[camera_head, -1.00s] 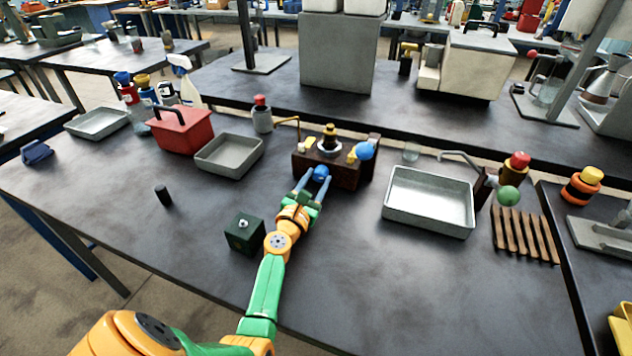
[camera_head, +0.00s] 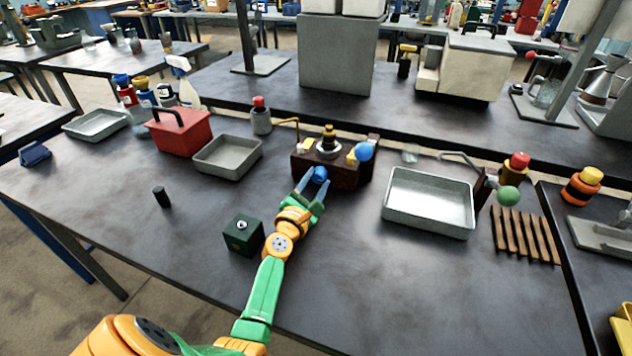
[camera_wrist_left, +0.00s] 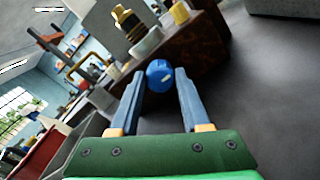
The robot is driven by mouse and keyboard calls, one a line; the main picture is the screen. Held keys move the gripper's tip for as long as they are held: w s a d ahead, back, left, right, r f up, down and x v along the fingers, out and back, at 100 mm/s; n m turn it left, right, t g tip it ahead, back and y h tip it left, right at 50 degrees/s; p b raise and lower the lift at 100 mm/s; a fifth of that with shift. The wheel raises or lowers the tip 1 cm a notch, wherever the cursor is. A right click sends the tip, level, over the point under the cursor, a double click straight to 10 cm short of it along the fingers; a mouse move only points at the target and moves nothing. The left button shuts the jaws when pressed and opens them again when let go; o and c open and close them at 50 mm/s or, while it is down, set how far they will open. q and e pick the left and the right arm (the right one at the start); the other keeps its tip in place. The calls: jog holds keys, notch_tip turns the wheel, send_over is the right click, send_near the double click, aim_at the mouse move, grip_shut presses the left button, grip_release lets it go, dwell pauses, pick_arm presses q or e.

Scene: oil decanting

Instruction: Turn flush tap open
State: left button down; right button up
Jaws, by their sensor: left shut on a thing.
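A dark brown block (camera_head: 338,174) stands on the bench, with a brass-and-black fitting (camera_head: 328,142) on a white dish on top. A small blue knob (camera_head: 320,174) sits low on its front face; I take this to be the flush tap. My left gripper (camera_head: 315,181) is shut on this knob, one blue finger on each side. The left wrist view shows the knob (camera_wrist_left: 159,74) between the fingertips, close to the block's face. A larger blue ball (camera_head: 364,151) sits at the block's right end. My right gripper is not in view.
A dark green box (camera_head: 243,236) stands just left of my forearm. A grey tray (camera_head: 229,156) and red caddy (camera_head: 180,131) are left of the block. A metal basin (camera_head: 429,203) with a green-knobbed tap (camera_head: 508,195) is to the right. The front bench is mostly clear.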

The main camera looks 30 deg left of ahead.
pick_arm(q)
jog(key=shift+c, duration=1.9)
grip_release()
jog(key=shift+w, duration=0.1)
jog(key=v, duration=0.7)
jog(key=shift+p, duration=0.35)
jog(key=shift+f, duration=0.1)
